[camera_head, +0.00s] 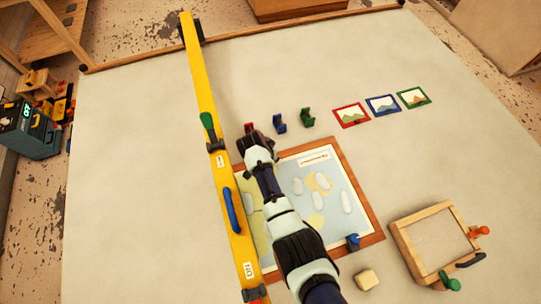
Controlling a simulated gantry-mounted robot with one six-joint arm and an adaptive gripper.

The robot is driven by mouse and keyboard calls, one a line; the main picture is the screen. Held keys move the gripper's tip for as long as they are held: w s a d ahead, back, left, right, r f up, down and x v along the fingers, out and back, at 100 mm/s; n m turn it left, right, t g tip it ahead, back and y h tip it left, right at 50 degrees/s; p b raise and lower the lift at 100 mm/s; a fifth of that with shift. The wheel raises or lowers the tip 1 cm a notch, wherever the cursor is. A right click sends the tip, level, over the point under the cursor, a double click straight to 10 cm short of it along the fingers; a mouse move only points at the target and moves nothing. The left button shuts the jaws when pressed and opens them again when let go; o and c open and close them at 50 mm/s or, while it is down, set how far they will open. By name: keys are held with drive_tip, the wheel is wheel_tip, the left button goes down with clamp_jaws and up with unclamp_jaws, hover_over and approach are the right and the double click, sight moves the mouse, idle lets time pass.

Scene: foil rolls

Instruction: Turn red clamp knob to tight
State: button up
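A small red piece (249,126) shows at the tip of my gripper (250,135), mostly hidden by it. It stands in line with a blue clamp-like piece (279,124) and a green one (307,117) to its right. My gripper is just right of the yellow beam, over or beside the red piece; I cannot tell whether they touch. The fingers are too small and dark to tell open from shut. An orange-red knob (479,231) also sits on a wooden frame (403,246) at lower right, far from my gripper. Neither knob's tightness can be read.
A long yellow beam (206,88) with a green handle (207,122) and blue grip (231,210) crosses the table. A framed map (365,200) lies under my arm. Three framed pictures (383,105) lie right. The table's left side (130,180) is clear.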

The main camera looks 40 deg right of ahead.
idle(0.4)
drive_tip(key=o, duration=1.1)
drive_tip(key=v, duration=1.2)
